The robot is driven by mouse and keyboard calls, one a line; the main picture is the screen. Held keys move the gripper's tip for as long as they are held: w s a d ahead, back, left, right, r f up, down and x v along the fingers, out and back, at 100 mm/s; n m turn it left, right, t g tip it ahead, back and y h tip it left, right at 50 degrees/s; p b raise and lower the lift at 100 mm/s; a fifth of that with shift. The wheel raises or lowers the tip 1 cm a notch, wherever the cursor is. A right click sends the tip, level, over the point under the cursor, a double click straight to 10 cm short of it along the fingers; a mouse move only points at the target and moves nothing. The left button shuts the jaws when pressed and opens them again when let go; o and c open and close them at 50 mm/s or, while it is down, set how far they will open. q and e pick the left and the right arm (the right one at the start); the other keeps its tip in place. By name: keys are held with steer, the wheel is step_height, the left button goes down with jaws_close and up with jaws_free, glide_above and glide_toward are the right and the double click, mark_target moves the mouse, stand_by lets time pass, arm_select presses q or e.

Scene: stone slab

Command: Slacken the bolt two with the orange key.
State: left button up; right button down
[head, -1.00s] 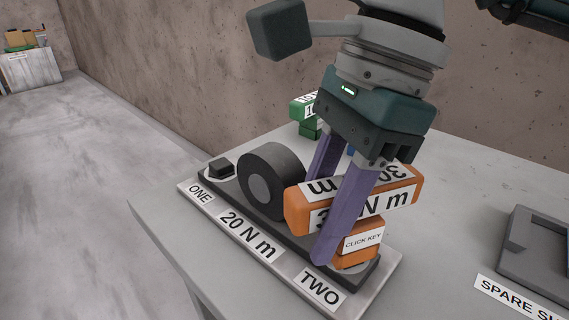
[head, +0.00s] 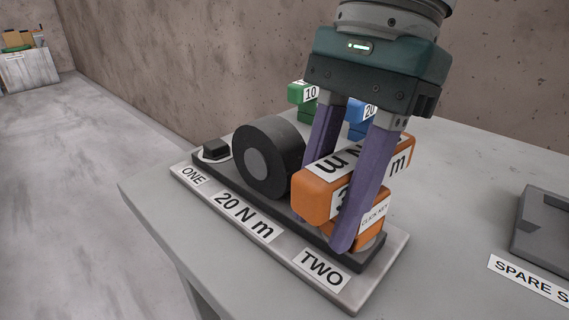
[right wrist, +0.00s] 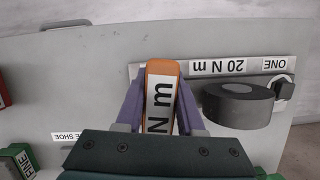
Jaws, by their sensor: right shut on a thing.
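The orange key (head: 316,193) is marked "N m" on its top and "CLICK KEY" on its lower block. It stands at the "TWO" end of the dark bar (head: 222,187), and its lower block hides bolt two. My right gripper (head: 326,208) is shut on the orange key, one purple finger on each side. In the right wrist view the key (right wrist: 163,68) sits between both fingers. Whether the key is fully seated on the bolt is hidden. My left gripper is not in view.
A dark round drum (head: 268,158) stands on the bar close left of the key. Bolt one (head: 216,149) is at the "ONE" end. A green key (head: 304,94) and a blue key (head: 361,111) stand behind. A grey block (head: 544,228) is at right by the "SPARE" label.

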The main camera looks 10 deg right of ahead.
mark_target(338, 170)
steer(key=shift+s+d+f+n+g+b, duration=0.15)
steer(key=shift+n+b, duration=0.15)
steer(key=shift+n, duration=0.2)
steer(key=shift+f+n+g+b, duration=0.15)
steer(key=shift+n+b, duration=0.15)
steer(key=shift+n, duration=0.2)
steer(key=shift+r+p, duration=0.4)
steer(key=shift+r, duration=0.2)
steer(key=shift+r+p, duration=0.7)
steer(key=shift+r, duration=0.65)
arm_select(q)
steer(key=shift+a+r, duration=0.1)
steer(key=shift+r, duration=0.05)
arm_select(e)
steer(key=shift+r, duration=0.15)
steer(key=shift+r+p, duration=1.5)
steer(key=shift+r, duration=1)
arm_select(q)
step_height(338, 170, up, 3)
